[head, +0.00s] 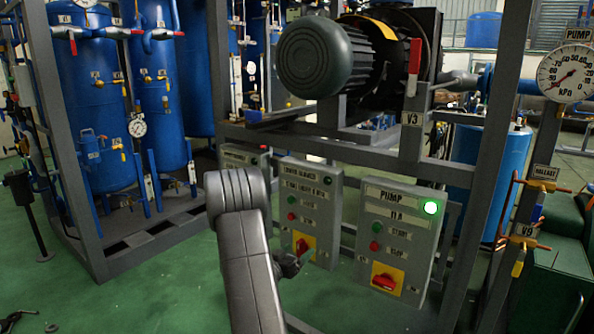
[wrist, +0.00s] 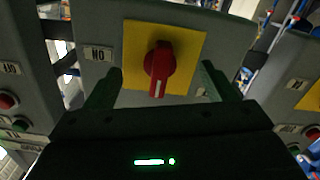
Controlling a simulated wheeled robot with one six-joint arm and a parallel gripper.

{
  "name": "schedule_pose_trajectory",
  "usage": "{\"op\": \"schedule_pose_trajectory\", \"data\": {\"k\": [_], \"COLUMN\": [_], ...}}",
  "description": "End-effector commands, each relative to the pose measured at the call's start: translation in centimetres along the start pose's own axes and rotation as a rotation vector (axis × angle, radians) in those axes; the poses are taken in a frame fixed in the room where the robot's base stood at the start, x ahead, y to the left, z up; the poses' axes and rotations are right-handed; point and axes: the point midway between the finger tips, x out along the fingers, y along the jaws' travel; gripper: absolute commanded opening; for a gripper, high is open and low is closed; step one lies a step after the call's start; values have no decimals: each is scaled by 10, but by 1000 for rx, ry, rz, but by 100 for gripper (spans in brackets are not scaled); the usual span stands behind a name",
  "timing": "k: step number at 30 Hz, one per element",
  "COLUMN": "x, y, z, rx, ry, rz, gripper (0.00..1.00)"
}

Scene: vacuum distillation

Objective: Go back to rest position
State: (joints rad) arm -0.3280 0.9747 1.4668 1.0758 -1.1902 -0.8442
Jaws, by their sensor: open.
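My gripper (head: 294,264) is low in the head view, in front of the middle control panel (head: 331,187), partly hidden by my arm. In the wrist view, my gripper (wrist: 160,76) is open and empty. Its two fingers stand on either side of a red rotary knob (wrist: 159,70) on a yellow plate (wrist: 192,45), with clear gaps to the knob. A label beside the plate appears upside down. How far the fingertips are from the panel is hard to tell.
The pump panel (head: 398,205) has a lit green lamp (head: 431,207) and a red knob (head: 384,282). A grey metal frame (head: 507,120) holds the panels and a motor (head: 315,57). Blue tanks (head: 90,95) stand left.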

Motion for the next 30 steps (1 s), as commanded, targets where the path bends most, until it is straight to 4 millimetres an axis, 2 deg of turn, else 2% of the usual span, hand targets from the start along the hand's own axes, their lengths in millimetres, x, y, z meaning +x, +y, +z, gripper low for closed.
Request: {"op": "schedule_pose_trajectory", "data": {"k": [1, 12, 30], "x": [0, 0, -1], "y": [-1, 0, 0], "z": [5, 2, -4], "rx": [33, 216, 238], "ry": [0, 1, -2], "rz": [0, 0, -9], "gripper": [78, 78, 78]}}
